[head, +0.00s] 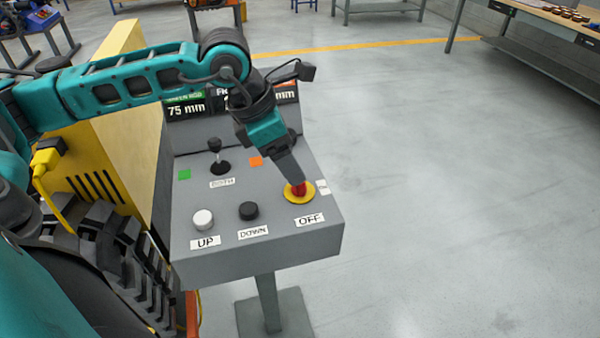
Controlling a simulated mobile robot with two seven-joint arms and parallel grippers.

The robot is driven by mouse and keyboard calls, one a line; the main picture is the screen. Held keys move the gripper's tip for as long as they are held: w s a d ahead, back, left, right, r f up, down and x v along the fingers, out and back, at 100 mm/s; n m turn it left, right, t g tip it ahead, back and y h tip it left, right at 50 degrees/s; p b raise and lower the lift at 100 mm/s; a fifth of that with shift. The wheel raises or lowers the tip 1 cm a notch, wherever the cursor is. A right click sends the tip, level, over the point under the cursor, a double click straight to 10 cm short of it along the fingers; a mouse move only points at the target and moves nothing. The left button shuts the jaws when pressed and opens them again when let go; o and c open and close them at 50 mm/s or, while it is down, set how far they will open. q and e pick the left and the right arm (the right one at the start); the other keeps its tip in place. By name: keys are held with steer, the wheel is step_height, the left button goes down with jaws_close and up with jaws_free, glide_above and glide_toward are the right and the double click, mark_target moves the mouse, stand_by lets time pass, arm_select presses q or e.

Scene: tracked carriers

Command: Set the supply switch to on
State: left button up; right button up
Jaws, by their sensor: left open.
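A grey control panel (255,225) on a pedestal stands in front of me. My left gripper (293,178) reaches down over its right part, with the fingertips just at the red button (299,189) on a yellow ring (300,198). I cannot tell whether they touch it. The label OFF (309,220) is below that button. No switch marked as supply can be made out; the gripper hides part of the panel, and a small white label (323,187) at the right edge is too small to read. My right gripper is not in view.
The panel also bears a black joystick (217,158), a white UP button (203,219), a black DOWN button (249,210), and green (184,174) and orange (256,161) patches. A yellow machine body (120,145) and black tracks are at left. Floor at right is clear.

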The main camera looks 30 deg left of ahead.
arm_select(q)
steer(key=x, duration=0.4)
steer(key=shift+d+f, duration=0.1)
steer(key=shift+f, duration=0.1)
steer(key=shift+w+d+f, duration=0.1)
steer(key=shift+w+f, duration=0.1)
steer(key=shift+f, duration=0.4)
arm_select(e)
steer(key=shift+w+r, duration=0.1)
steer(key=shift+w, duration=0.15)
arm_select(q)
steer(key=shift+c, duration=0.3)
steer(key=c, duration=1)
